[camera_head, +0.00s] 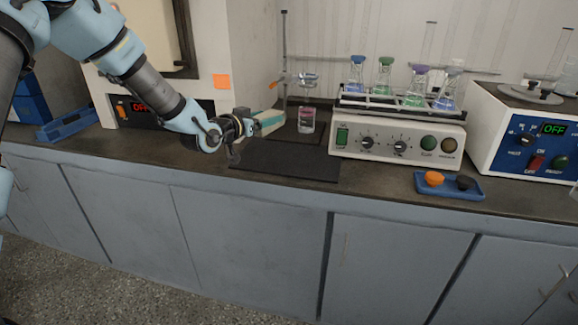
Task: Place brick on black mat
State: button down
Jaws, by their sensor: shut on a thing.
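My gripper (250,126) is over the counter in front of the white cabinet. It is shut on the brick (269,121), a pale block with teal and cream faces that sticks out to the right of the jaws. The black mat (290,162) lies flat near the counter's front edge, below and a little right of my gripper. The brick appears raised above the counter, behind the mat's middle in the picture. The jaw tips are small and partly hidden by the wrist. The bare mat has nothing on it that I can see.
A ring stand (285,60) with a beaker (306,121) of pinkish liquid stands just right of the brick. A shaker (398,138) with several flasks is to the right. A blue tray (449,187) holds an orange and a black item. Blue racks (70,124) are left.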

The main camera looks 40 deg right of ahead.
jog(key=shift+s+d+f+m+g, duration=0.1)
jog(key=shift+s+d+m+g, duration=0.4)
jog(key=shift+s+d, duration=0.55)
send_over(277, 160)
notch_tip(277, 160, down, 5)
jog(key=shift+d+r+p, duration=0.1)
jog(key=shift+d+p, duration=0.05)
jog(key=shift+p, duration=0.3)
jog(key=shift+f+p, duration=0.4)
jog(key=shift+f, duration=1.95)
jog(key=shift+f, duration=0.1)
grip_release()
